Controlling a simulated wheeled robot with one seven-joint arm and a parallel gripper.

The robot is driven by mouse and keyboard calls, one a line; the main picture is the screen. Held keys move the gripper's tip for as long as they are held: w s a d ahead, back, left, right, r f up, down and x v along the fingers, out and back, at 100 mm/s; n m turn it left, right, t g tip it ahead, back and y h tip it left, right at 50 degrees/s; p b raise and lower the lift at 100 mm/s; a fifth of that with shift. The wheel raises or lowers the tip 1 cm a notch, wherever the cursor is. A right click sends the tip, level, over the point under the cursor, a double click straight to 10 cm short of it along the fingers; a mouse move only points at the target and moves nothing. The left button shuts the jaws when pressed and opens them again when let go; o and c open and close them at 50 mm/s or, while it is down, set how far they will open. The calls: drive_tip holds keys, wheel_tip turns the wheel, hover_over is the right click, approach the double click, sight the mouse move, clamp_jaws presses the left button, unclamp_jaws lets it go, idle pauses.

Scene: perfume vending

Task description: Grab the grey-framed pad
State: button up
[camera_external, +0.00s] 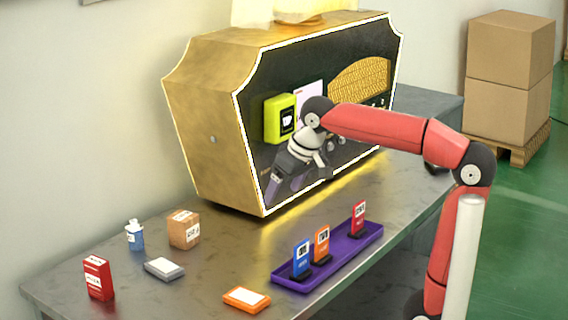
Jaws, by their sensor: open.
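The grey-framed pad (164,268) lies flat on the metal table, with a pale top face and a grey edge. It is at the left part of the table, in front of the small cardboard box. My gripper (272,192) is open and points down and to the left in front of the gold machine's dark front. It is above the table, to the right of the pad and farther back, well apart from it. Its fingers are small and partly blurred against the dark panel, and I see nothing held between them.
A red box (98,278), a blue bottle (135,235) and a small cardboard box (184,229) stand around the pad. An orange-framed pad (246,299) lies to its right. A purple tray (363,240) holds three upright cards. The gold machine (213,120) stands behind.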

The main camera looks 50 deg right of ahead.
drive_tip(key=w+a, duration=0.6)
drive_tip(key=w, duration=0.2)
drive_tip(key=b, duration=0.2)
hover_over(160, 267)
drive_tip(key=s+a, duration=0.1)
drive_tip(key=s, duration=0.3)
drive_tip(key=shift+m+g, duration=0.3)
drive_tip(key=shift+m, duration=0.1)
wheel_tip(160, 267, down, 10)
drive_tip(key=shift+a, duration=0.1)
drive_tip(key=shift+w+f, duration=0.1)
drive_tip(key=shift+f, duration=0.6)
drive_tip(key=shift+x, duration=0.9)
drive_tip(key=shift+d+x, duration=0.2)
drive_tip(key=shift+x, duration=0.7)
drive_tip(key=shift+d+x, duration=0.15)
drive_tip(key=shift+x, duration=0.75)
drive_tip(key=shift+d+x, duration=0.2)
drive_tip(key=shift+x, duration=0.7)
drive_tip(key=shift+w+r, duration=0.1)
drive_tip(key=shift+w, duration=0.05)
drive_tip(key=c, duration=1.1)
drive_tip(key=shift+o, duration=0.2)
